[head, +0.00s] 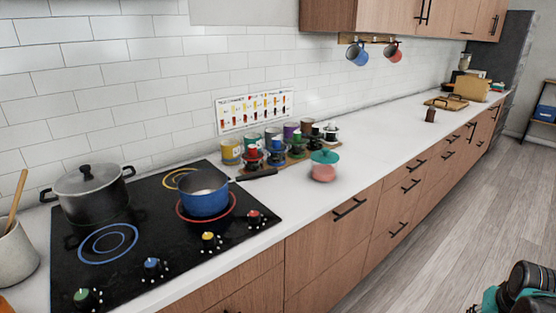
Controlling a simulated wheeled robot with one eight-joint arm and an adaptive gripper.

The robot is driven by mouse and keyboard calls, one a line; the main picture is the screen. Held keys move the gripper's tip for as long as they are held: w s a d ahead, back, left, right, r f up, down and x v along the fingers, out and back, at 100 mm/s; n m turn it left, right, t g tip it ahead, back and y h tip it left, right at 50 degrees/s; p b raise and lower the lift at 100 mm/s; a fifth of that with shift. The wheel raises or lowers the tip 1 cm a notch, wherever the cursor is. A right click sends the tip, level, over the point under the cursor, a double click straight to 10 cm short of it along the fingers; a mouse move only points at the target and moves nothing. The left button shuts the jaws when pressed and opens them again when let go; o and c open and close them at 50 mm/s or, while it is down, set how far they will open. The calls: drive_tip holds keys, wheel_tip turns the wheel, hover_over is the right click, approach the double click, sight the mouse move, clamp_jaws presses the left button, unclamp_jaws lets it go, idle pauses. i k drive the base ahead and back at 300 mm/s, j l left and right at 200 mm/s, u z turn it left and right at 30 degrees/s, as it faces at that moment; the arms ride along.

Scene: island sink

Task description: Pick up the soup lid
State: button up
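Two lids are in the head view, and I cannot tell which one is the soup lid. A teal lid (324,157) with a dark knob sits on a small pink pot (323,172) on the white counter, right of the stove. A grey lid (87,178) with a black knob sits on a large black pot (93,204) at the back left of the stove. My arm shows only in part at the lower right, apart from both lids. No gripper fingers can be made out.
A blue pan (204,194) stands on the black stove (130,240), its handle reaching right toward the pink pot. Several jars and small bottles (276,148) stand behind the pink pot. The counter (385,134) to its right is largely clear. Wooden drawers (335,235) run below.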

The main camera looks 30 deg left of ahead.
sight(324, 155)
drive_tip(key=u, duration=1.15)
